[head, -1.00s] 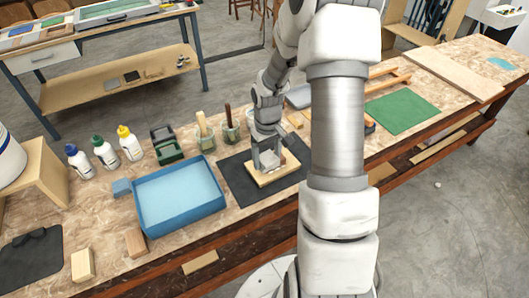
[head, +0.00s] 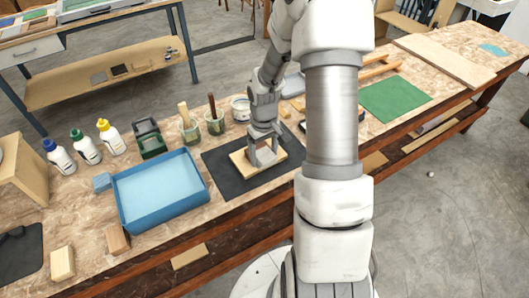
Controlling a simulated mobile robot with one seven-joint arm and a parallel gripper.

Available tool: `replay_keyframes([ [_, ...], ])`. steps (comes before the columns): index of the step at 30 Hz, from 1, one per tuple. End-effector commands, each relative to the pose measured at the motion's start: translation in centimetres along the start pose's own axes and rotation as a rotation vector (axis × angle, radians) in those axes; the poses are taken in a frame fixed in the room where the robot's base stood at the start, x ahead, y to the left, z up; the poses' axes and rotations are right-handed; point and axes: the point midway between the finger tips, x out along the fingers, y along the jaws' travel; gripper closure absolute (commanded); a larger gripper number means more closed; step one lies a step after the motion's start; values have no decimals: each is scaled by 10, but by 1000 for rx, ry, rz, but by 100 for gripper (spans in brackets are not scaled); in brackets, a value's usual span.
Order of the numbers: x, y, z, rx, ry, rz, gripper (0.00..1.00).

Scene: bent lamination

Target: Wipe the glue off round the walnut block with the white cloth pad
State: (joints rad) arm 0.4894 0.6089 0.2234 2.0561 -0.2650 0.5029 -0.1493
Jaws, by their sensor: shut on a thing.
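My gripper (head: 263,158) points down over a pale wooden board (head: 240,164) on a black mat (head: 219,172). It is shut on a small pale grey-white piece (head: 265,156), which looks like the cloth pad, low at the board's surface. Whether the pad touches the board I cannot tell. I cannot make out the walnut block on the board; the fingers and pad may cover it. Any glue is too small to see. A brownish wooden block (head: 117,239) stands apart, below the blue tray.
The blue tray (head: 122,205) lies left of the mat. Glue bottles (head: 86,146), a dark green holder (head: 149,139) and brush jars (head: 189,130) stand behind. A light block (head: 62,262) is front left. A green mat (head: 395,99) lies right.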

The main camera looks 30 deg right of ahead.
Motion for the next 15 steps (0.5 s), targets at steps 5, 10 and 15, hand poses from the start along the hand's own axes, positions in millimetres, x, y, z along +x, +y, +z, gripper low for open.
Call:
replay_keyframes([
  [5,27,0,-3,-2,0,0,68],
  [10,46,0,-8,-2,0,0,68],
  [15,60,2,-15,1,0,0,68],
])
